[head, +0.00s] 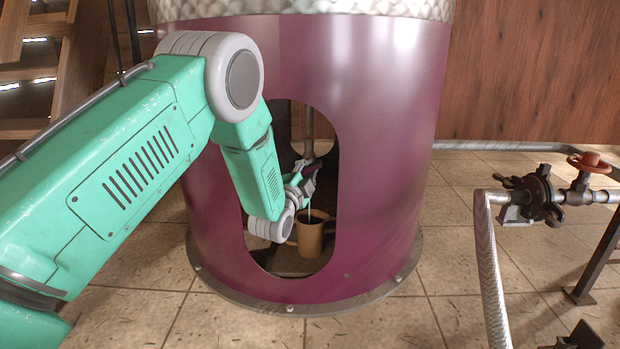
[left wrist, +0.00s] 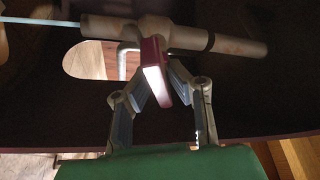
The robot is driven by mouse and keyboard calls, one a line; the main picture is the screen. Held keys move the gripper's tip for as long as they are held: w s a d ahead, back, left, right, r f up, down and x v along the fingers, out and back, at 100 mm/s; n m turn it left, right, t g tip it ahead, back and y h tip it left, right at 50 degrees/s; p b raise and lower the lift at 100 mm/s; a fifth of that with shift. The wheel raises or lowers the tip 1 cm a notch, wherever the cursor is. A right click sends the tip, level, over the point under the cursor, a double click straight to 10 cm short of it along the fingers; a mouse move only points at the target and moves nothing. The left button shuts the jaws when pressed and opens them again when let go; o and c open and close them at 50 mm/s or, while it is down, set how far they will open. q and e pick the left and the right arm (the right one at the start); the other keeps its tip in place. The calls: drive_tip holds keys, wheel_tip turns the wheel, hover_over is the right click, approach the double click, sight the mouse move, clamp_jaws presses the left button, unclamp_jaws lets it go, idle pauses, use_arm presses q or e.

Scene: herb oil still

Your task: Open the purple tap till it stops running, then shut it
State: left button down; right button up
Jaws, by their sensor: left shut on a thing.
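The purple tap (head: 311,167) sits inside the opening of the big purple still body, on a grey pipe. Its flat purple handle (left wrist: 155,72) shows clearly in the left wrist view, standing out from the pipe (left wrist: 185,36). My left gripper (head: 304,184) reaches in through the opening and is shut on the handle; in the left wrist view its two fingers (left wrist: 160,88) close around it. A thin pale stream (left wrist: 42,23) runs from the pipe's end. A tan cup (head: 311,240) stands below the tap; its contents are too small to tell. My right gripper is not in view.
The purple still body (head: 385,150) surrounds the tap, and the edges of its opening are close to my left arm. At the right stand a pipe with a red handwheel (head: 590,162) and a silver hose (head: 489,255). The tiled floor in front is mostly clear.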

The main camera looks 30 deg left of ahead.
use_arm(q)
drive_tip(key=n+y+b, duration=0.1)
drive_tip(key=n+b, duration=0.1)
drive_tip(key=n, duration=0.2)
drive_tip(key=f+n+t+y+b, duration=0.1)
drive_tip(key=n+y+b, duration=0.1)
drive_tip(key=n, duration=0.2)
drive_tip(key=shift+s+f+b, duration=0.15)
drive_tip(key=shift+b, duration=0.2)
drive_tip(key=n+y+b, duration=0.1)
drive_tip(key=n, duration=0.2)
drive_tip(key=n+y+b, duration=0.1)
drive_tip(key=n+y, duration=0.1)
drive_tip(key=n, duration=0.1)
drive_tip(key=shift+g+b, duration=0.3)
drive_tip(key=shift+n+g+y+b, duration=0.3)
drive_tip(key=shift+n+y+b, duration=0.45)
drive_tip(key=shift+n, duration=1.05)
drive_tip(key=shift+r+n+y, duration=0.2)
drive_tip(key=shift+n+y, duration=0.05)
drive_tip(key=shift+n, duration=0.15)
drive_tip(key=c, duration=1.6)
unclamp_jaws()
drive_tip(key=shift+w+a, duration=0.1)
drive_tip(key=shift+w, duration=0.1)
drive_tip(key=shift+r, duration=0.1)
drive_tip(key=shift+s+r, duration=0.1)
